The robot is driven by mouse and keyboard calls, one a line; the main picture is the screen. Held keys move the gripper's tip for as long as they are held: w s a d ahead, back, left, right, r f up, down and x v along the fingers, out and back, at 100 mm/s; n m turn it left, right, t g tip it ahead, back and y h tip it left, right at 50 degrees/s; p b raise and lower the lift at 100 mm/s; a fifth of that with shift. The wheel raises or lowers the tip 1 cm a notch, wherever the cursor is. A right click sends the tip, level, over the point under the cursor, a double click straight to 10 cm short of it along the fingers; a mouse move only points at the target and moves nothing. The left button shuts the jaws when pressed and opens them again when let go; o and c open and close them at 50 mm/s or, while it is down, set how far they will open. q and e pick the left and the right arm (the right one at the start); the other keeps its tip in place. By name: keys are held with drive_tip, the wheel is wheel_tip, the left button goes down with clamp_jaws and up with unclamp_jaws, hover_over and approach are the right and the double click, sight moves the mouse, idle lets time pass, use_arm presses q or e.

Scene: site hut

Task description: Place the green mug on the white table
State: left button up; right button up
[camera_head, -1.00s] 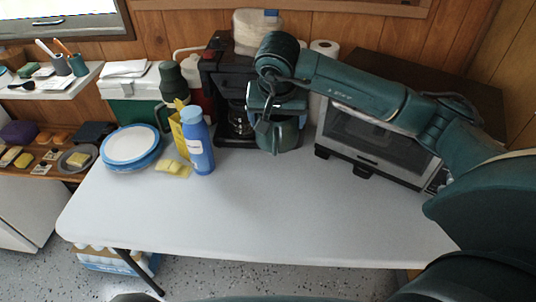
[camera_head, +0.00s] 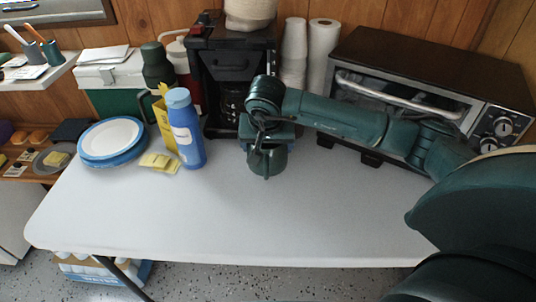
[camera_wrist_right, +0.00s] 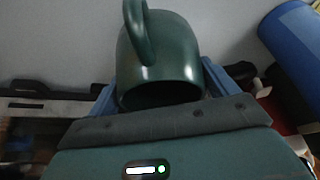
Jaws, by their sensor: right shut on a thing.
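The green mug (camera_head: 268,163) is dark green and hangs below my right gripper (camera_head: 267,142), close over the white table (camera_head: 220,220). In the head view I cannot tell whether its base touches the tabletop. In the right wrist view the mug (camera_wrist_right: 165,50) sits between the blue fingers of the gripper (camera_wrist_right: 162,88), which are shut on it. Its rim faces the wrist and its handle points up in that picture. The gripper hides the mug's upper part in the head view. My left gripper is not in view.
The table's front half is clear.

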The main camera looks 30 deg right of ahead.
drive_tip(key=shift+f, duration=1.65)
drive_tip(key=o, duration=1)
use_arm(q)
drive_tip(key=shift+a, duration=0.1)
use_arm(e)
drive_tip(key=v, duration=1)
drive_tip(key=shift+a+r+p, duration=0.1)
drive_tip(key=shift+r+p, duration=0.2)
drive_tip(key=shift+r, duration=0.05)
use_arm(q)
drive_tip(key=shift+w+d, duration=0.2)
use_arm(e)
drive_tip(key=shift+s+a+r, duration=0.1)
drive_tip(key=shift+s+r, duration=0.2)
drive_tip(key=shift+r, duration=0.3)
